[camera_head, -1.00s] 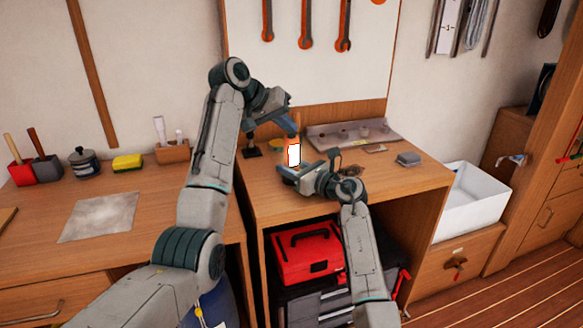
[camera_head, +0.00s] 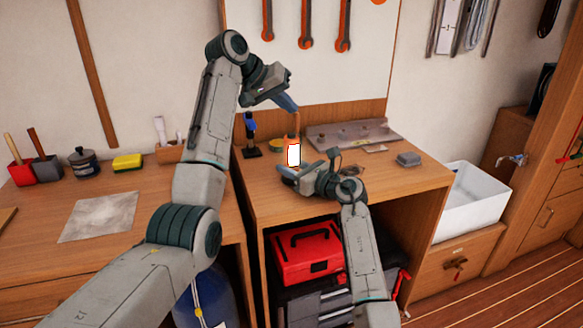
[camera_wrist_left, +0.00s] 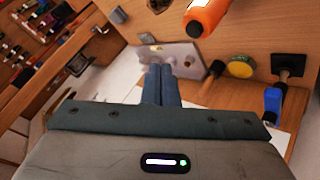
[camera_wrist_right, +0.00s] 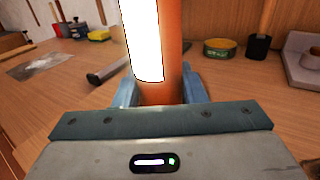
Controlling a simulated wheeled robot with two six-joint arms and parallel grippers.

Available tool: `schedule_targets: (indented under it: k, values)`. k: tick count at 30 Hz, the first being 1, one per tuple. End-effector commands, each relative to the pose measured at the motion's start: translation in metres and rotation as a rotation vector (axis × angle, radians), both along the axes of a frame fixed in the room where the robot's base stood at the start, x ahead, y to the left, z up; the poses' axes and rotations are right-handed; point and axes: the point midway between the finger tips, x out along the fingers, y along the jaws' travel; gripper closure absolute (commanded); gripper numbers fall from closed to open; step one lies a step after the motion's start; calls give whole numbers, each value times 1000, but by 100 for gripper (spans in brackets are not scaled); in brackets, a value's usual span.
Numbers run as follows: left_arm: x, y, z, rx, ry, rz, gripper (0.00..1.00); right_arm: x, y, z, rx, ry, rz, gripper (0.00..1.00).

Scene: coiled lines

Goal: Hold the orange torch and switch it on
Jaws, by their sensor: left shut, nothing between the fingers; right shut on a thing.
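The orange torch (camera_head: 297,128) stands upright above the right-hand worktop. A bright, glowing white panel shows on its side, and it also fills part of the torch in the right wrist view (camera_wrist_right: 172,45). My right gripper (camera_wrist_right: 160,92) is shut around the torch's lower part, with one finger on each side. In the head view my right gripper (camera_head: 287,172) is low beside the torch. My left gripper (camera_head: 294,107) is shut and empty, near and above the torch's top. In the left wrist view its fingers (camera_wrist_left: 161,85) are together, and the torch (camera_wrist_left: 208,14) is apart from them.
Behind the torch stand a yellow-green tin (camera_wrist_right: 220,47), a blue-and-black tool (camera_head: 250,133) and a metal plate (camera_head: 352,134). A small grey block (camera_head: 408,159) lies to the right. A white bin (camera_head: 472,200) is beside the worktop, and a red toolbox (camera_head: 305,255) sits below.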

Motion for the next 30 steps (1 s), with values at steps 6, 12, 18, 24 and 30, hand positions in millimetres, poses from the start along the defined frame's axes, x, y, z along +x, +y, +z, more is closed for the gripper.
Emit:
schedule_targets:
  k: [6, 12, 18, 24, 30]
  values:
    - [0, 0, 18, 1, 1, 1, 100, 0, 0, 0, 0, 0, 0, 92]
    - [0, 0, 21, 0, 0, 2, 100, 0, 0, 0, 0, 0, 0, 92]
    - [0, 0, 20, 0, 0, 2, 100, 0, 0, 0, 0, 0, 0, 41]
    - [0, 0, 20, 0, 0, 2, 100, 0, 0, 0, 0, 0, 0, 37]
    - [0, 0, 20, -1, 0, 1, 100, -3, -5, 0, 0, 0, -1, 37]
